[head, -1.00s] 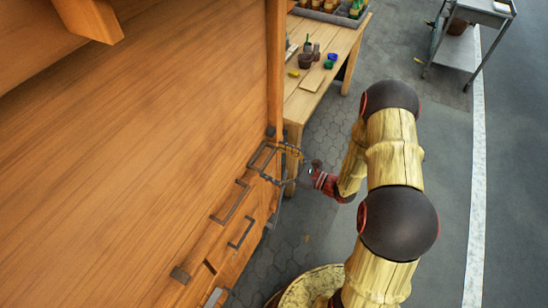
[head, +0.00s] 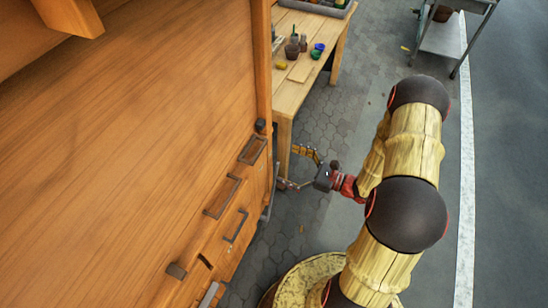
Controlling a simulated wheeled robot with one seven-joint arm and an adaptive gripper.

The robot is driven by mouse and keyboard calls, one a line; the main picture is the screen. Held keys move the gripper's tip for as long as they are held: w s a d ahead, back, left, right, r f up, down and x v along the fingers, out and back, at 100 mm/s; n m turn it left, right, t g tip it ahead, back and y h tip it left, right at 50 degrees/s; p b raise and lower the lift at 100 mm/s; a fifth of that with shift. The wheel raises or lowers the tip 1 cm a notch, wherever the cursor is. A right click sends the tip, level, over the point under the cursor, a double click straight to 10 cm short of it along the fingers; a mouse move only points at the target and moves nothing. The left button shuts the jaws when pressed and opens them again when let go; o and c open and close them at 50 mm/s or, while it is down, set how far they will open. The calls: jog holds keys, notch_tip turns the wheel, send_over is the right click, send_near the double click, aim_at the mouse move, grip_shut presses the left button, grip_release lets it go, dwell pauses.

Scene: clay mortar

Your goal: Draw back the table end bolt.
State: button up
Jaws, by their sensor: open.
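A large wooden panel (head: 140,150) fills the left of the head view. Along its lower right edge are metal fittings: an upper loop handle (head: 252,149), a middle loop handle (head: 222,198), a lower loop handle (head: 236,226) and a small dark block (head: 176,270). I cannot tell which fitting is the table end bolt. My gripper (head: 286,167) is open and appears empty, just right of the panel's edge. Its two fingers point left toward the fittings. The upper loop handle is clear of the fingers in the picture; whether a fingertip touches the edge is unclear.
A wooden workbench (head: 290,95) with small pots and a tray stands behind the panel. A metal cart (head: 440,40) stands at the top right. Paved floor (head: 310,215) lies open below my gripper. A white line runs along the right.

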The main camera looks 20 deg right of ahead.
jog(key=shift+v, duration=1.35)
